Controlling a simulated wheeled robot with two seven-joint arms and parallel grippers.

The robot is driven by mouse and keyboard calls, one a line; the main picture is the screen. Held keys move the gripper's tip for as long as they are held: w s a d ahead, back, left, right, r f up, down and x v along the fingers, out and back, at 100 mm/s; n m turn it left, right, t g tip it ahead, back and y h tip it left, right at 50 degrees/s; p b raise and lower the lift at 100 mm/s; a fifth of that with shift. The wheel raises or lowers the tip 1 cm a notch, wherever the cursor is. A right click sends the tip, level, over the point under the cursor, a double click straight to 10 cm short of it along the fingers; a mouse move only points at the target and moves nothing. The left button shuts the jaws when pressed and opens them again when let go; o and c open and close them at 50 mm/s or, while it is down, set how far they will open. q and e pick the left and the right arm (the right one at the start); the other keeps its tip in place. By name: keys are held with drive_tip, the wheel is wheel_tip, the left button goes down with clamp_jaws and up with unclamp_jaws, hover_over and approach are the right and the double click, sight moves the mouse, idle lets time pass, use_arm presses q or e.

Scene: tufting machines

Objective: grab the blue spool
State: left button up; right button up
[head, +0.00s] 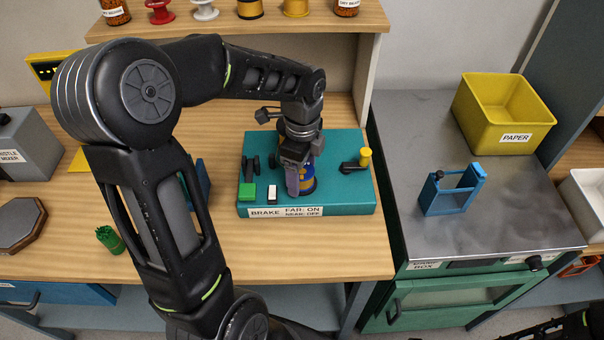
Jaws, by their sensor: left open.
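A blue spool (308,185) with a yellow band shows on the teal machine base (345,197) labelled "BRAKE FAR: ON NEAR: OFF". My left gripper (294,182) points down at the spool, with its jaws open. One finger shows in front of the spool's left side. The gripper hides part of the spool and its mount, and I cannot tell whether the fingers touch it. Only a dark part of my right arm shows at the bottom right corner; its gripper does not show.
A blue frame (450,200) and a yellow PAPER bin (503,110) stand on the grey top at right. A shelf (240,27) with spools and jars is behind.

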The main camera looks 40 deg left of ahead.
idle(0.4)
use_arm(q)
drive_tip(key=c, duration=1.4)
wheel_tip(320, 180, up, 10)
drive_tip(key=shift+r+b, duration=0.1)
drive_tip(key=shift+b, duration=0.45)
